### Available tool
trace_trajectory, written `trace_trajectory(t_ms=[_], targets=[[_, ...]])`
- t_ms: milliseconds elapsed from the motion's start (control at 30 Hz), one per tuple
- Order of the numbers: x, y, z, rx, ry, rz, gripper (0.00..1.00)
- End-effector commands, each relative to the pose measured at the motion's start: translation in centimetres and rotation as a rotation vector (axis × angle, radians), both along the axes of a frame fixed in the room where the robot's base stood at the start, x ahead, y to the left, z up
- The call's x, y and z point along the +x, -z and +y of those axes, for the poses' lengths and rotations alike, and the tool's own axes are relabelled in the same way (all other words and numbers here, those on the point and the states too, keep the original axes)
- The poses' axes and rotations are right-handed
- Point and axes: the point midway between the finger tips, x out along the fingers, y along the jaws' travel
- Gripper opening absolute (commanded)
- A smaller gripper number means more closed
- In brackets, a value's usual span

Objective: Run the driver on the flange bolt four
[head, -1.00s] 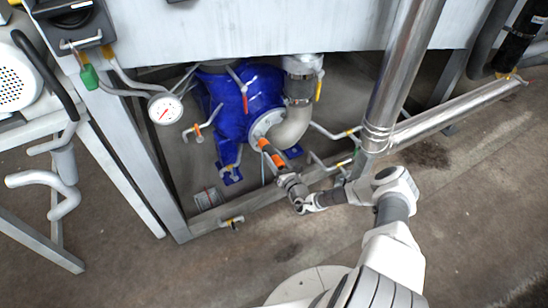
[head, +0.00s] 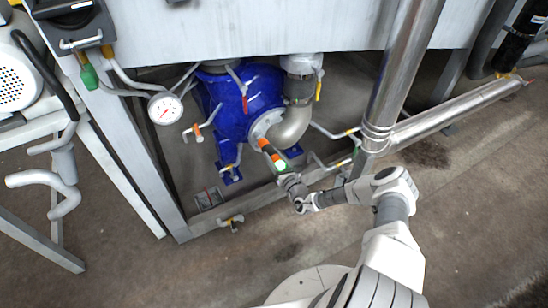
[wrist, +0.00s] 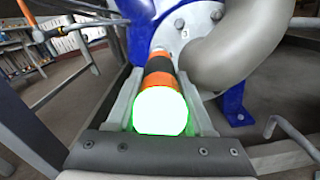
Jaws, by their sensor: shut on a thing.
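The driver (head: 267,149), an orange and black cylinder, is held in my gripper (head: 283,174). In the wrist view the driver (wrist: 158,79) points away from me between the two grey fingers of my gripper (wrist: 161,103). Its near end glows white with a green rim. Its far end meets the lower left of the round grey flange (wrist: 203,22) at a bolt position; the driver and its nose hide that bolt, so I cannot tell its number. A label "3" shows on the flange just right of there, with other bolts above. The flange (head: 262,124) joins the blue pump.
The blue pump body (head: 232,100) stands left of the flange. A thick grey elbow pipe (head: 293,125) curves close on the right. A frame rail (head: 230,208) runs below, with valve handles and a gauge (head: 165,108) to the left. Open floor lies in front.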

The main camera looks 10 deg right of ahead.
Motion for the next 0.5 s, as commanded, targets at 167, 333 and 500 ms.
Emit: trace_trajectory(t_ms=[167, 333, 500], targets=[[-0.7, -0.4, -0.3, 0.001, 0.002, -0.005, 0.0], [-1.6, -0.3, -0.6, 0.001, 0.001, -0.004, 0.0], [-2.5, -0.3, -0.9, 0.001, 0.002, -0.005, 0.0]])
